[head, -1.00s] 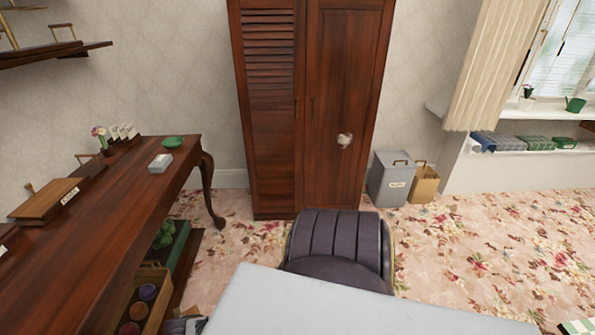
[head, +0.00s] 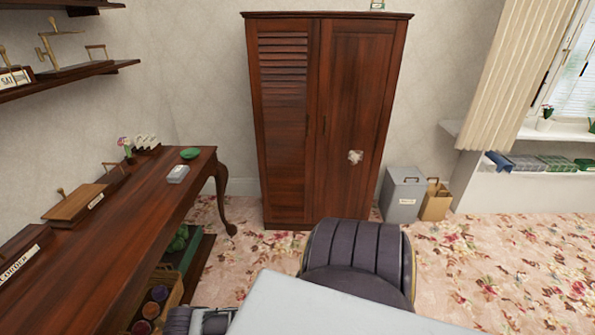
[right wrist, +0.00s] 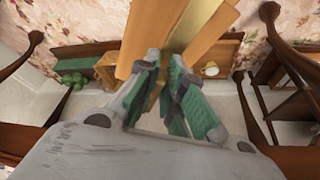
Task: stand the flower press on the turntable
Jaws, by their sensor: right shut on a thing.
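In the right wrist view my right gripper (right wrist: 172,92) has its green-padded fingers closed on a light wooden piece (right wrist: 205,30), which I take to be the flower press. Its flat wooden faces stretch up and away from the fingers, and the top of the picture cuts it off. The fingers hide its near end. The head view shows neither gripper nor the held piece. I cannot make out a turntable for certain in either view.
A wardrobe (head: 285,130) stands behind. Flowered carpet (head: 510,265) is open at right.

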